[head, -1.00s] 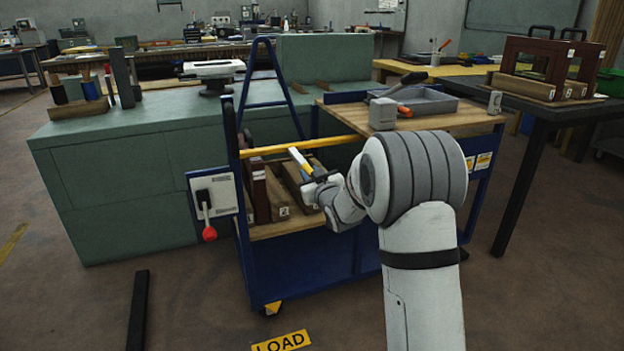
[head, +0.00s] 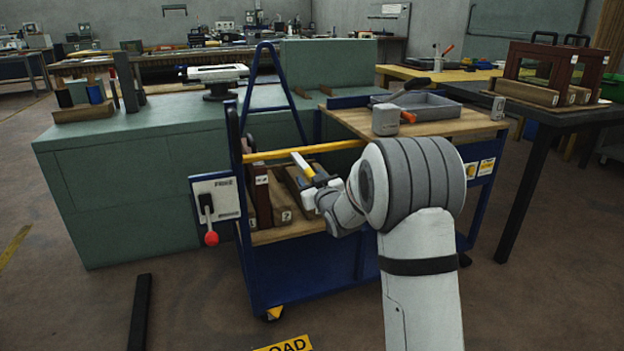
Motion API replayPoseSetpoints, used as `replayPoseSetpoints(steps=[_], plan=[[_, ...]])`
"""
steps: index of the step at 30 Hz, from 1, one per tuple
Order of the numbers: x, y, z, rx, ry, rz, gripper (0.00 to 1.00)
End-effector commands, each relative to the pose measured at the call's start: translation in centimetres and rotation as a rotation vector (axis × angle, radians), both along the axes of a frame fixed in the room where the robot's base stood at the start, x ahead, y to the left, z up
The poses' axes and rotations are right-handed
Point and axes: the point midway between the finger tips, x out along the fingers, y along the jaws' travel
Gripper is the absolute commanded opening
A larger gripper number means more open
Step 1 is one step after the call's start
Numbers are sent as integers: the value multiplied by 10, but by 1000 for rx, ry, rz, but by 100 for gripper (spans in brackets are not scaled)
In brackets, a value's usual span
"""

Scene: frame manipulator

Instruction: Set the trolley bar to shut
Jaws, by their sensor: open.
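The blue trolley (head: 310,277) stands in front of the green bench. Its yellow bar (head: 270,155) runs across the front opening, from the left post to the wooden top at the right. My gripper (head: 302,164) is open, with its fingertips close to the bar near its middle. I cannot tell whether they touch it or whether the bar lies between them. Numbered wooden frames (head: 262,198) stand on the trolley's shelf, behind and below the bar.
A panel with a red-knobbed lever (head: 211,238) hangs at the trolley's left. A grey tray (head: 430,107) and a grey block (head: 385,119) sit on the trolley's top. A dark table (head: 560,115) with brown frames is at the right. A dark beam (head: 140,310) lies on the floor.

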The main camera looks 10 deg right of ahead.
Motion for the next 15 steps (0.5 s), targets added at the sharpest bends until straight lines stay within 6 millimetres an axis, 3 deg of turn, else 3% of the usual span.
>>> replayPoseSetpoints(steps=[15], plan=[[-70, -15, 1, -1, 0, 0, 45]])
